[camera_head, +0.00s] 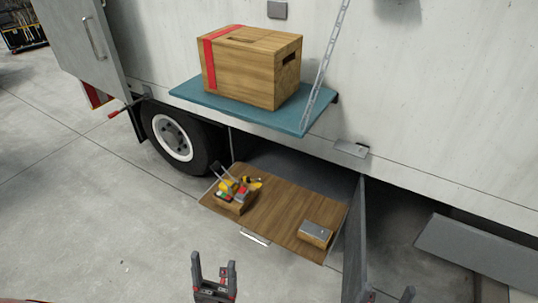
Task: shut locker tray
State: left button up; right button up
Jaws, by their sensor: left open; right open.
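The locker tray (270,213) is a wooden-topped tray pulled out from an open locker (295,160) low in the truck's side. A silver handle (255,237) is on its front edge. A small wooden box of tools (233,200) sits on its left part, and a small wooden box with a grey top (316,234) sits near its right front corner. My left gripper (213,261) is open and empty, in front of the tray and apart from it. My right gripper (388,293) is open at the bottom edge, mostly cut off.
The locker door (354,240) stands open on the tray's right side. A teal shelf (245,113) with a large wooden crate (248,70) juts out above the locker. A truck wheel (175,137) is at left. A grey step (480,250) is at right.

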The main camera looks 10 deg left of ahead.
aim_at(304, 222)
jog(key=i+j+z, duration=0.35)
jog(key=j, duration=0.35)
jog(key=i+j+z, duration=0.15)
jog(key=i+j, duration=0.15)
jog(key=j, duration=0.15)
